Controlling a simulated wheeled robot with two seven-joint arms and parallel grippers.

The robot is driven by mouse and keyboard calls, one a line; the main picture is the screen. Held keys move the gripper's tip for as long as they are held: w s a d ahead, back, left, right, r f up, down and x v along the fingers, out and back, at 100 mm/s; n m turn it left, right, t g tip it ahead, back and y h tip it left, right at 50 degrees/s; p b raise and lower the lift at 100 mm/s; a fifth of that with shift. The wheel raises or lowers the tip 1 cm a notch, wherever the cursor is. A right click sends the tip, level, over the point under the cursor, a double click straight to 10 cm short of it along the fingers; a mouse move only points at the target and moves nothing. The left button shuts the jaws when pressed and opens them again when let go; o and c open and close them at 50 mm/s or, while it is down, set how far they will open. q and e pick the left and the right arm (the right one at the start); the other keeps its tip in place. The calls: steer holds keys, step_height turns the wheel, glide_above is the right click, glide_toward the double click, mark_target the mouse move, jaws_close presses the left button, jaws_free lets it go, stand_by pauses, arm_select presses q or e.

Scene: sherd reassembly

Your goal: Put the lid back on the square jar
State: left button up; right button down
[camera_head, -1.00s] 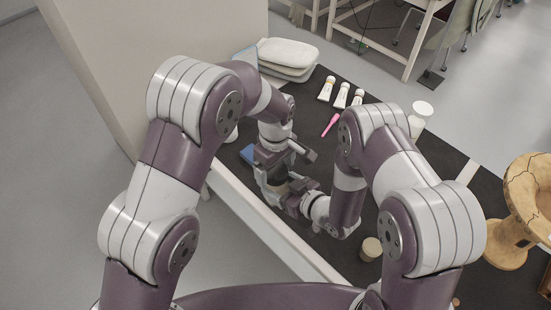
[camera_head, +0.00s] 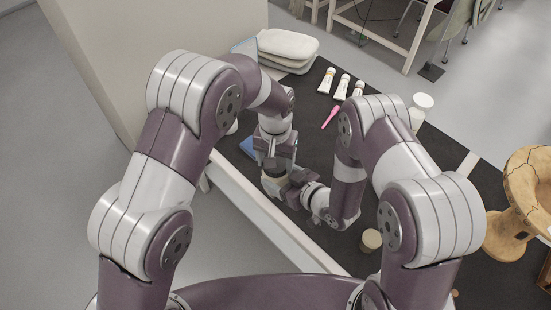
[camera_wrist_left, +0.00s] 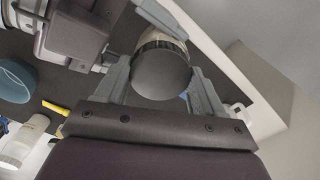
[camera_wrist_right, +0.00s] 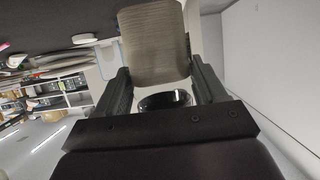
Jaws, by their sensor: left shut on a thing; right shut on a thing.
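The square jar (camera_head: 272,186), beige with a lined surface, is upright in the head view. My right gripper (camera_head: 291,187) is shut on it from the right; in the right wrist view the jar (camera_wrist_right: 157,45) stands between the fingers. My left gripper (camera_head: 275,150) is above the jar, pointing down. In the left wrist view a dark round face, seemingly the lid (camera_wrist_left: 162,74), sits between its fingers, with a pale part of the jar (camera_wrist_left: 160,38) behind it. Whether lid and jar touch cannot be told; the fingers hide the join in the head view.
White tubes (camera_head: 341,88), a pink tool (camera_head: 330,117) and a white-capped bottle (camera_head: 419,111) are on the dark table. Stacked pale pads (camera_head: 288,46) lie at the back. A small round pot (camera_head: 371,240) stands near the front edge. A cracked brown vessel (camera_head: 526,192) is at right.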

arm_select(q)
steer(key=m, duration=0.9)
steer(key=o, duration=1.2)
steer(key=shift+o, duration=0.2)
step_height(320, 180, up, 8)
steer(key=shift+f, duration=0.2)
steer(key=shift+w, duration=0.1)
